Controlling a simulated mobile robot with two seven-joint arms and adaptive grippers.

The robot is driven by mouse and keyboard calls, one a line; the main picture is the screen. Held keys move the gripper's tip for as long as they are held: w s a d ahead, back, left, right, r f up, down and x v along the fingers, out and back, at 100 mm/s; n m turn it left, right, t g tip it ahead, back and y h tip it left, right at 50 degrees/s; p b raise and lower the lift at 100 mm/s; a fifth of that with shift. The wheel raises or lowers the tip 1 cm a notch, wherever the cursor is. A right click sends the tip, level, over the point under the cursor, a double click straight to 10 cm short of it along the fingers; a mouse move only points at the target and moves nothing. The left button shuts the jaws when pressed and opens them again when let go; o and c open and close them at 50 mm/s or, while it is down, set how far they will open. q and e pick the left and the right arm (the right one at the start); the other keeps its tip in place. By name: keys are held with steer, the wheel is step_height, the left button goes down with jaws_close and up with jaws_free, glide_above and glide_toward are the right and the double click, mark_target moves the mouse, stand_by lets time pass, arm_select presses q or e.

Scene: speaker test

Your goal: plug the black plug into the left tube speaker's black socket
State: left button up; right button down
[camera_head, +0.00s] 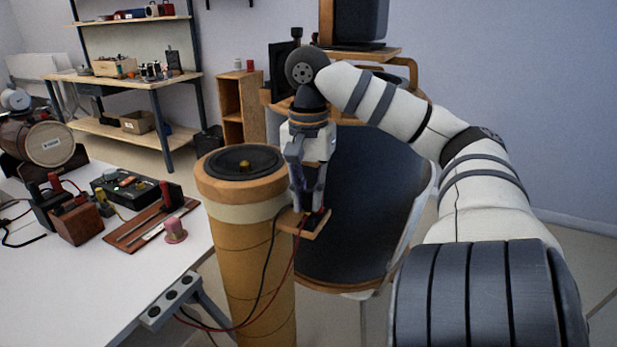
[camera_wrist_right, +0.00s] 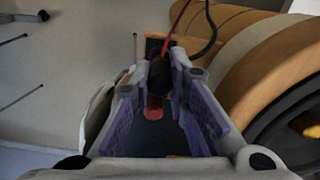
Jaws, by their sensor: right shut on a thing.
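The tube speaker (camera_head: 252,270) is a tall tan cylinder with a black cone on top, left of my right gripper. A small wooden terminal ledge (camera_head: 291,219) sticks out from its side. My right gripper (camera_head: 306,208) points down over this ledge. In the wrist view my right gripper (camera_wrist_right: 174,92) is shut on the black plug (camera_wrist_right: 159,80), which sits between the purple pads. A red part (camera_wrist_right: 153,108) shows beside the plug, between the fingers. The black socket is hidden, so I cannot tell whether the plug touches it. My left gripper is not in view.
A black cable (camera_head: 264,265) and a red cable (camera_head: 282,285) hang from the ledge toward the white table (camera_head: 150,285). The table holds a wooden board (camera_head: 150,226) and several small devices.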

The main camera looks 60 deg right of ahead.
steer(key=shift+f, duration=0.8)
steer(key=c, duration=1.5)
jaws_free()
steer(key=shift+o, duration=0.2)
